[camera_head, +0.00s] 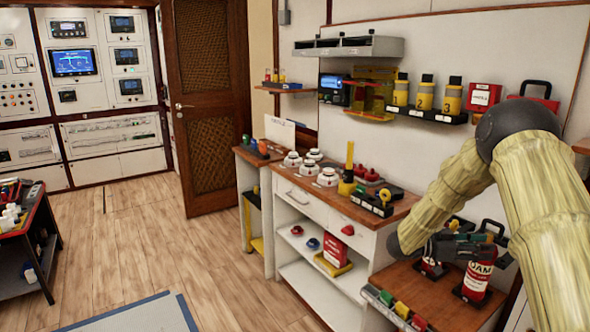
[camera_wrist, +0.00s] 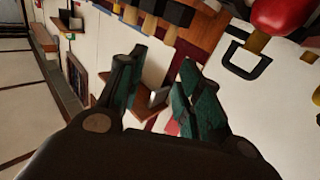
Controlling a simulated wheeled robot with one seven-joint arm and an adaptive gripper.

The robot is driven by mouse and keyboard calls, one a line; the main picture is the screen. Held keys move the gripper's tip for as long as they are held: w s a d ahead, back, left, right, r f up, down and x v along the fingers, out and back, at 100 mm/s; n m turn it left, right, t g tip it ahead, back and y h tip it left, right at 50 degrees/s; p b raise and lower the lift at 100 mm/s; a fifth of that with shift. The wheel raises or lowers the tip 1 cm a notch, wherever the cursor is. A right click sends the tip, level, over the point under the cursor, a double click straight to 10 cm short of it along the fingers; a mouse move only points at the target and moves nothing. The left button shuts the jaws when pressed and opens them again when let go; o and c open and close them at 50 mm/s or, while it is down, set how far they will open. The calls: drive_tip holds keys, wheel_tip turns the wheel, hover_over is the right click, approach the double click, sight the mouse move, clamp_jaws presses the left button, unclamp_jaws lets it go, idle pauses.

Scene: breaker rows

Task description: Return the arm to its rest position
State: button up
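My arm, in a pale yellow ribbed sleeve, comes in at the right of the head view and bends down toward the low wooden shelf. My gripper (camera_head: 490,232) is partly visible there, dark, in front of the upper part of a red fire extinguisher marked FOAM (camera_head: 477,278). In the wrist view my gripper (camera_wrist: 162,72) shows two dark fingers with green pads, spread apart. I see nothing held between them; the room's wall and shelves show through the gap.
A wooden-topped cabinet (camera_head: 285,184) with white detectors stands left of my arm. A wall shelf (camera_head: 436,115) holds several numbered yellow-black bottles. A black-red cart (camera_head: 40,245) stands at far left. Wooden floor (camera_head: 140,245) is clear between. A brown door (camera_head: 207,100) stands behind.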

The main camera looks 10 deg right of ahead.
drive_tip(key=a+f+n+t+y+p, duration=0.1)
drive_tip(key=a+f+n+t+y, duration=0.2)
drive_tip(key=a+f+n+t, duration=0.6)
drive_tip(key=a+f+n+t+y+p, duration=0.1)
drive_tip(key=a+f+n+t+y, duration=0.2)
drive_tip(key=f, duration=0.9)
drive_tip(key=s+a+f+n+y, duration=0.4)
drive_tip(key=s+a+f+y, duration=0.1)
drive_tip(key=s+a+f, duration=0.7)
drive_tip(key=s+a+f+n+g+y, duration=0.1)
drive_tip(key=s+a+g+y, duration=0.1)
drive_tip(key=s+a, duration=0.3)
drive_tip(key=s+a+f+n+g+y+p, duration=0.1)
drive_tip(key=s+a, duration=0.4)
drive_tip(key=s, duration=0.9)
drive_tip(key=s+a+f+n+g+y+p, duration=0.1)
drive_tip(key=s+a+f+n+g+y, duration=0.1)
drive_tip(key=s, duration=0.8)
drive_tip(key=a+g+y, duration=0.1)
drive_tip(key=a+g, duration=0.1)
drive_tip(key=a, duration=0.1)
drive_tip(key=shift+n+y, duration=0.3)
drive_tip(key=shift+y, duration=0.1)
drive_tip(key=shift+f, duration=0.1)
